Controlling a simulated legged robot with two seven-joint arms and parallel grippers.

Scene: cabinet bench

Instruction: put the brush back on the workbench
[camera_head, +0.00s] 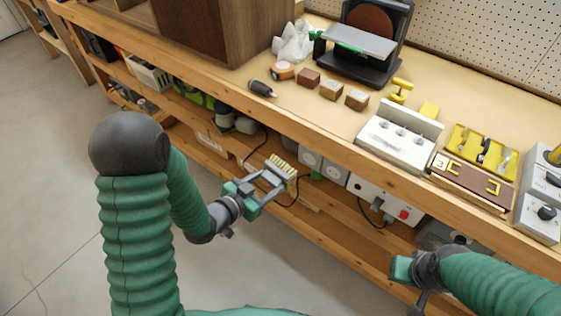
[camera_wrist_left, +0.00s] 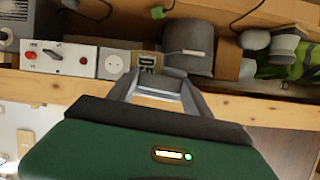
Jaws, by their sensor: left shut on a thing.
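The brush (camera_head: 281,166), with pale yellowish bristles, is held in my left gripper (camera_head: 269,180). The gripper is shut on it in front of the workbench, below the level of the top and near the lower shelf. In the left wrist view my left gripper's fingers (camera_wrist_left: 157,85) reach forward, and the brush is hard to make out there. The workbench (camera_head: 330,60) has a light wooden top. My right gripper (camera_head: 408,272) shows only in part at the lower right, in front of the bench, and its fingers are unclear.
On the top stand a sander (camera_head: 365,45), several small blocks (camera_head: 331,90), a dark-tipped tool (camera_head: 262,89), a white socket box (camera_head: 398,137) and a yellow tool tray (camera_head: 483,150). A brown cabinet (camera_head: 205,30) stands at the left.

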